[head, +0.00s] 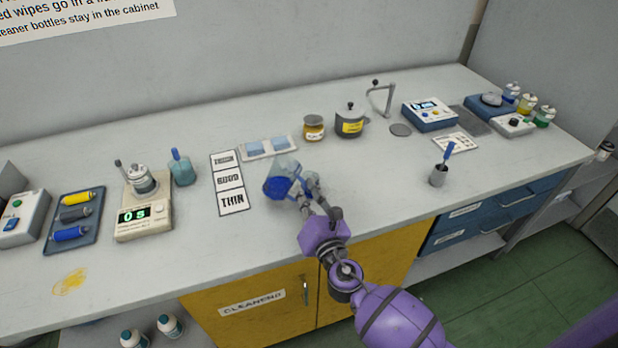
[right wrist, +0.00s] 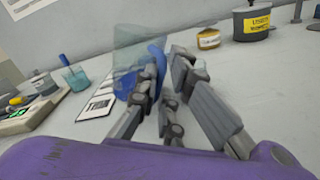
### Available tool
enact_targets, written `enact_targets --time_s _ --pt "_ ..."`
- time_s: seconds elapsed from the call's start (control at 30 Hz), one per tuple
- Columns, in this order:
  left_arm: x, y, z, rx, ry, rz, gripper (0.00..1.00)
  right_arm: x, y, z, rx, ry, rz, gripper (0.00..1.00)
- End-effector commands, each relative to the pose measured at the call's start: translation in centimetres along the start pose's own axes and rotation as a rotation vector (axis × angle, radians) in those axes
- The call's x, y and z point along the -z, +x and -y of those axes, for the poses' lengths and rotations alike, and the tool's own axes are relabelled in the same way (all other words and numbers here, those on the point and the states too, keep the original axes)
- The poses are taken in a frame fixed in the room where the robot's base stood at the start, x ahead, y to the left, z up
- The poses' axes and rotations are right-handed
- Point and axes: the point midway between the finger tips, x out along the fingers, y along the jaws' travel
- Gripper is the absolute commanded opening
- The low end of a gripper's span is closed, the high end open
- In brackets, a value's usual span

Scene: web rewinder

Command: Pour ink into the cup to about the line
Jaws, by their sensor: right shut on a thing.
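My right gripper (head: 299,187) is shut on a clear jug (head: 284,165) with dark blue ink (head: 276,187) in it. The jug is held tilted in front of the white sample tray. In the right wrist view the clear jug (right wrist: 138,45) and its blue ink (right wrist: 157,58) show at the fingers. The line in the cup cannot be made out. My left gripper is not in view.
A teal glass with a blue-handled tool (head: 182,170) and a THICK/GOOD/THIN card (head: 230,182) stand between cup and jug. An amber jar (head: 313,128) and a lidded grey pot (head: 350,122) stand behind. The bench right of my gripper is clear up to a small grey holder (head: 438,177).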

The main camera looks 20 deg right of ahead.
Motion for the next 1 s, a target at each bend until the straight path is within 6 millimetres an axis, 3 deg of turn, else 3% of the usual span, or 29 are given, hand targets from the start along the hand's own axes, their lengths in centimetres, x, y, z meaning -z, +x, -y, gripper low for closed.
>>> enact_targets --time_s 0.27,1.0 --pt "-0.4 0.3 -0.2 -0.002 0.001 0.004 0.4 -0.8 -0.1 1.1 0.0 0.18 -0.002 0.0" --pt "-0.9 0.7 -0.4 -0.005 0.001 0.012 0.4 -1.6 -0.1 0.1 -0.004 0.548 -0.005 0.0"
